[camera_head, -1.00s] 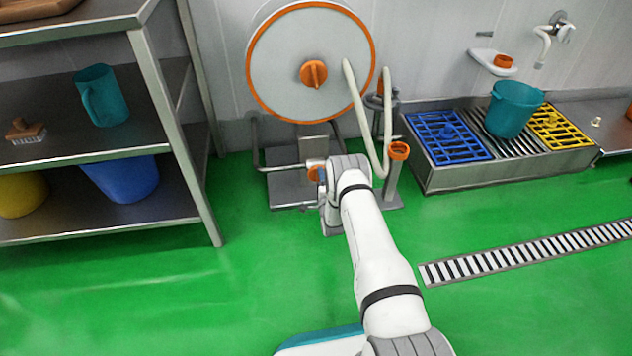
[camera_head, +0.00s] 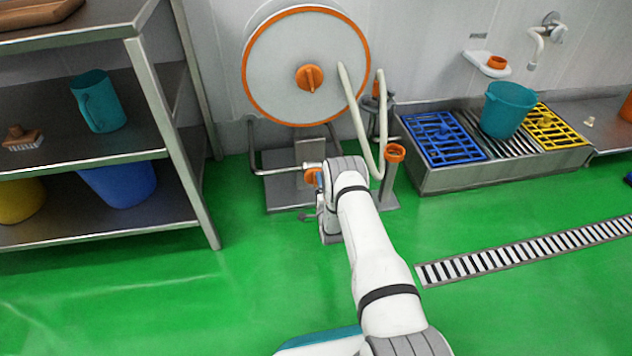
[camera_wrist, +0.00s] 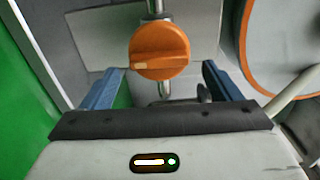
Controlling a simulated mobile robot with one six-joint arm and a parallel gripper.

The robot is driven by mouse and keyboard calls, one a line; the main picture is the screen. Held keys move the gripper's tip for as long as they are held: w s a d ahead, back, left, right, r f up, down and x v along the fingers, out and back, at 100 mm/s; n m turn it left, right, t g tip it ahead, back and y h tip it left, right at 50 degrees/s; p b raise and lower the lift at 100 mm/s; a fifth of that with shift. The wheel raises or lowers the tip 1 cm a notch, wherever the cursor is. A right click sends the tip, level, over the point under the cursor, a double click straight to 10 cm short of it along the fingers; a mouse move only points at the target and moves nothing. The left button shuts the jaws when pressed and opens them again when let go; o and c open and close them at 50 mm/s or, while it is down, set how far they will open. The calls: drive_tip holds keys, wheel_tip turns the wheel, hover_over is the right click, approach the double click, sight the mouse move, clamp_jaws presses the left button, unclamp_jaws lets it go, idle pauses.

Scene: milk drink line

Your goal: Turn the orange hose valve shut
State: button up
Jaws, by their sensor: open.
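The orange hose valve (camera_wrist: 160,50) is a round knob with a raised grip bar and a pale mark near the bar's left end. In the wrist view the bar lies roughly crosswise to the metal pipe (camera_wrist: 165,88). My gripper (camera_wrist: 163,80) is open, with one blue finger on each side below the knob and clear gaps to both. The fingers do not visibly touch the valve. In the head view the valve (camera_head: 311,177) shows partly beside my wrist, low in front of the hose reel (camera_head: 275,65). My arm hides most of my gripper there.
The pale hose (camera_head: 355,110) hangs close to the right of my wrist, beside a post with an orange cup (camera_head: 394,153). A steel shelf (camera_head: 180,130) stands left. A sink bench (camera_head: 500,170) stands right. Green floor is open in front.

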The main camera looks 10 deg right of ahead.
drive_tip(key=s+p, duration=0.1)
drive_tip(key=s, duration=0.4)
drive_tip(key=shift+r+p, duration=0.1)
drive_tip(key=shift+p, duration=0.2)
